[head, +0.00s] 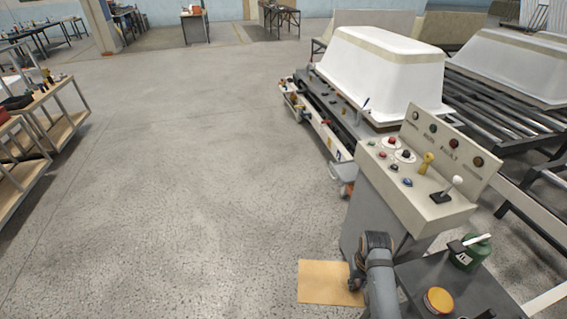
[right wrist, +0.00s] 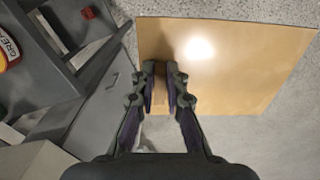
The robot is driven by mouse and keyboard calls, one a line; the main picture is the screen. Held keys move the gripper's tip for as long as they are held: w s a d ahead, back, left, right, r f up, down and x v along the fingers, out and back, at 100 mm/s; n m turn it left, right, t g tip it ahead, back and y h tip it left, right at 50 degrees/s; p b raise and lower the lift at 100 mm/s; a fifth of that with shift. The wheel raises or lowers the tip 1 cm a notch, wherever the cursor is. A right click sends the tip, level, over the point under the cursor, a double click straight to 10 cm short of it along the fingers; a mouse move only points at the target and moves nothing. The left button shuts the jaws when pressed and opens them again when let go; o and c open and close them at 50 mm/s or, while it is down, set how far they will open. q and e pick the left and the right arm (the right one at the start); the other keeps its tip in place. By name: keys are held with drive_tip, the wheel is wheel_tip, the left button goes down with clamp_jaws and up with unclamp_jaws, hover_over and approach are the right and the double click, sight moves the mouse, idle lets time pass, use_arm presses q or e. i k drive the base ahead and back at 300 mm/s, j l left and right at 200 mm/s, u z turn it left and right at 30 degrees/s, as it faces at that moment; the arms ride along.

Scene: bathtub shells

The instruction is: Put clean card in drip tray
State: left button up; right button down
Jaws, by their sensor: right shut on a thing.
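A flat tan card (head: 322,283) is in front of the control console's base in the head view. It also shows as a broad tan sheet with a bright glare spot in the right wrist view (right wrist: 235,75). My right gripper (right wrist: 163,78) is shut on the card near its left edge, with the fingers close together. In the head view the right gripper (head: 357,280) is at the card's right side. The card's height above the floor is hard to judge. My left gripper is not in view. I cannot make out a drip tray for certain.
A control console (head: 415,175) with buttons and levers stands at the right. A dark side table (head: 455,290) holds a green can (head: 468,256) and a yellow-lidded tin (head: 438,301). A white tub shell (head: 385,75) sits behind. Open concrete floor (head: 190,180) lies left; shelving stands far left.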

sight(356, 172)
drive_tip(key=i+l+u, duration=0.15)
drive_tip(key=i, duration=0.3)
drive_tip(key=i+l+u, duration=0.15)
drive_tip(key=i, duration=0.3)
drive_tip(key=i+l+u, duration=0.15)
drive_tip(key=i+l, duration=0.2)
drive_tip(key=i, duration=1.5)
drive_tip(key=i+l, duration=0.15)
drive_tip(key=i, duration=1.35)
drive_tip(key=i+j+z, duration=0.1)
drive_tip(key=i+z, duration=0.2)
drive_tip(key=i, duration=0.2)
drive_tip(key=i+j+z, duration=0.3)
drive_tip(key=i, duration=0.15)
drive_tip(key=l+z, duration=0.1)
drive_tip(key=z, duration=2.75)
